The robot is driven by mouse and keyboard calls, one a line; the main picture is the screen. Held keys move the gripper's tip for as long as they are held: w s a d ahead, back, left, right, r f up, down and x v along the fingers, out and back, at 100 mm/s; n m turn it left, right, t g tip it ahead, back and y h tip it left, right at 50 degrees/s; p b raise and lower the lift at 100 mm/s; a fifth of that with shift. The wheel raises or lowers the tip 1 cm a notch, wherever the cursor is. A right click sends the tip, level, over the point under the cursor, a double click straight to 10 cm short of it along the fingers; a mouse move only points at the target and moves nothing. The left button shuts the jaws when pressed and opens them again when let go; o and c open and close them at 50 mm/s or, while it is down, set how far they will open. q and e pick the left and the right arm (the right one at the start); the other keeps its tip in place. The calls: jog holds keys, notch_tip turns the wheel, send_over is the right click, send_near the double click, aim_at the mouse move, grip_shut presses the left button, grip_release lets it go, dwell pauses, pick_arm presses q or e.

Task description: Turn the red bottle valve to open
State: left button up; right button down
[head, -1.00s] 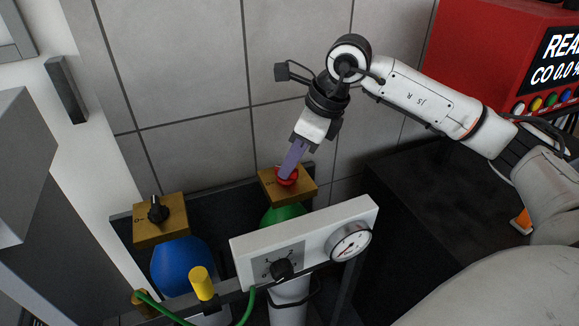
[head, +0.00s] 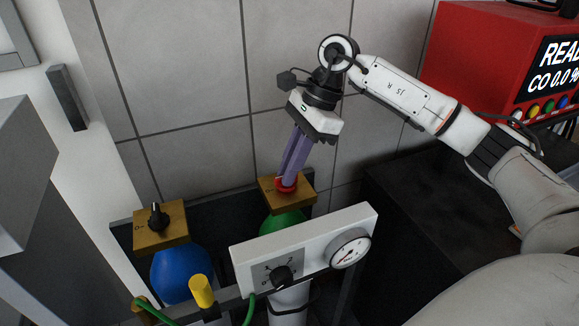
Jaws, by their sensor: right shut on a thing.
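The red valve (head: 287,186) sits on a brass block (head: 306,197) on top of the green bottle (head: 283,222). My right gripper (head: 286,181) reaches down from above with its purple fingers shut on the red valve. The fingers hide part of the valve, so its turn angle cannot be told. My left gripper is out of view.
A blue bottle (head: 183,270) with a black knob (head: 157,216) stands to the left. A white panel (head: 309,243) with a gauge (head: 349,249) and a black dial (head: 281,277) is in front. A red machine (head: 470,45) is at the right.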

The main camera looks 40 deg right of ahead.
dwell(0.5)
jog(key=c, duration=1.8)
grip_release()
jog(key=v, duration=1)
jog(key=shift+d+r, duration=0.1)
jog(key=shift+r, duration=0.1)
jog(key=shift+f, duration=0.1)
